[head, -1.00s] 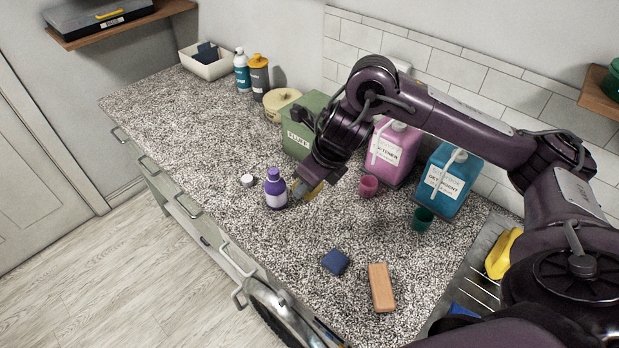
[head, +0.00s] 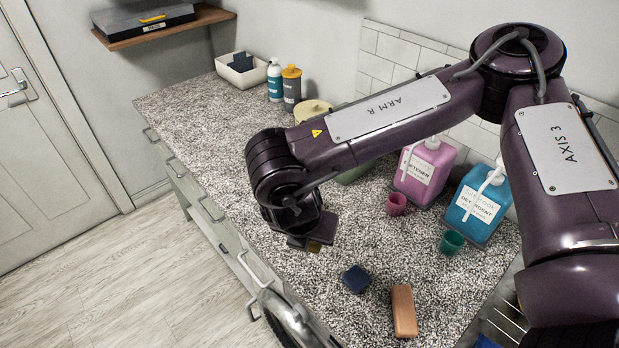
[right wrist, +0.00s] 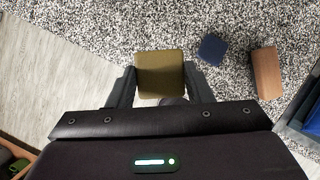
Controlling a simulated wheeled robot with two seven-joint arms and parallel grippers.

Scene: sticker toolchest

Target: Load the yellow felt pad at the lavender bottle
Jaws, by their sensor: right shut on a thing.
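My right gripper (head: 306,240) hangs over the counter's front part. In the right wrist view my right gripper (right wrist: 160,86) is shut on the yellow felt pad (right wrist: 160,72), which looks olive and square between the fingers. A small edge of the pad (head: 315,246) shows under the gripper in the head view. The lavender bottle is not visible in the head view now; my right arm covers that part of the counter. A dim purplish patch shows just below the pad in the right wrist view; I cannot tell what it is. My left gripper is not in view.
A dark blue pad (head: 356,279) and an orange-brown block (head: 404,311) lie on the speckled counter (head: 300,293). A white bin (head: 243,72) is at the back.

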